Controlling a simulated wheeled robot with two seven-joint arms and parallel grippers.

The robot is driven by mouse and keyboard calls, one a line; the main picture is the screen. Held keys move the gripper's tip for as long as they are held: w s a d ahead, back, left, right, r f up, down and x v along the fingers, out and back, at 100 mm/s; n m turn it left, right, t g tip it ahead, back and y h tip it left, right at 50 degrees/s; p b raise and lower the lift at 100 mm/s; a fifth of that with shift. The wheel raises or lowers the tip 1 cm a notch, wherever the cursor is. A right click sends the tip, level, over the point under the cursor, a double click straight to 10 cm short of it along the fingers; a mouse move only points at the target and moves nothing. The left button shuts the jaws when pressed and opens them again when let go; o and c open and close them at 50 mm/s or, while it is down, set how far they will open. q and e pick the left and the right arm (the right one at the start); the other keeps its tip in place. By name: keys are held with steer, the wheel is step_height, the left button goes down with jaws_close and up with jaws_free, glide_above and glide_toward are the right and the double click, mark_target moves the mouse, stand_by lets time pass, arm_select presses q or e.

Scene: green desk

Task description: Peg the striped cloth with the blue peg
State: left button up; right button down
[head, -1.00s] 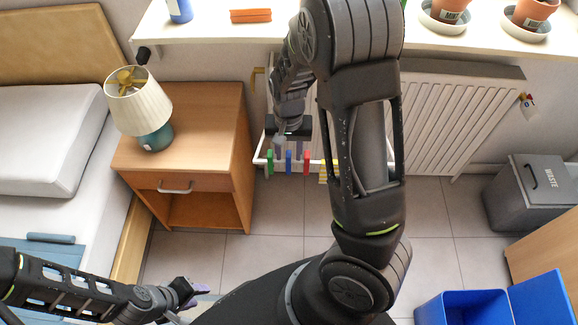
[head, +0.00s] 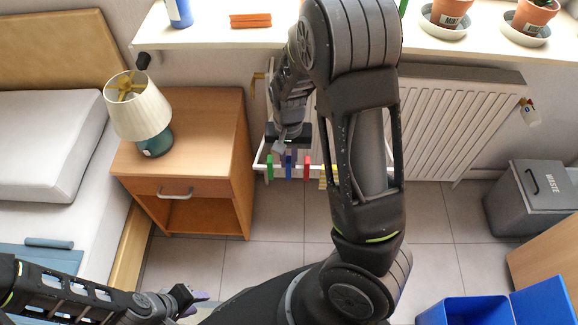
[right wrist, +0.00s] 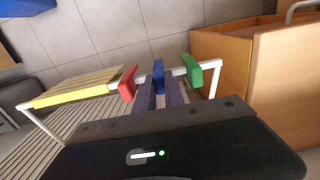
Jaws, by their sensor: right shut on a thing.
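The striped cloth (right wrist: 80,87), yellow and grey, hangs over the white rail of a rack on the radiator; in the head view only a small part of the cloth (head: 325,177) shows beside my right arm. The blue peg (right wrist: 158,76) sits on the rail between the red peg (right wrist: 127,84) and the green peg (right wrist: 192,72). My right gripper (right wrist: 159,92) is shut on the blue peg, at the rail. My left gripper (head: 192,298) is low at the left, away from the rack; its finger gap is too small to tell.
A wooden nightstand (head: 225,130) with a lamp (head: 140,110) stands left of the rack. A white shelf (head: 350,40) with pots runs above the radiator (head: 450,120). A grey waste bin (head: 530,195) and blue box (head: 465,308) are at the right.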

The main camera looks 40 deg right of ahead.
steer(key=shift+r+p, duration=3.45)
steer(key=shift+p, duration=0.05)
steer(key=w+a+r+n, duration=0.7)
steer(key=w+a+r, duration=0.3)
steer(key=a+r, duration=0.2)
steer(key=shift+w+a+r, duration=0.2)
steer(key=shift+r, duration=0.4)
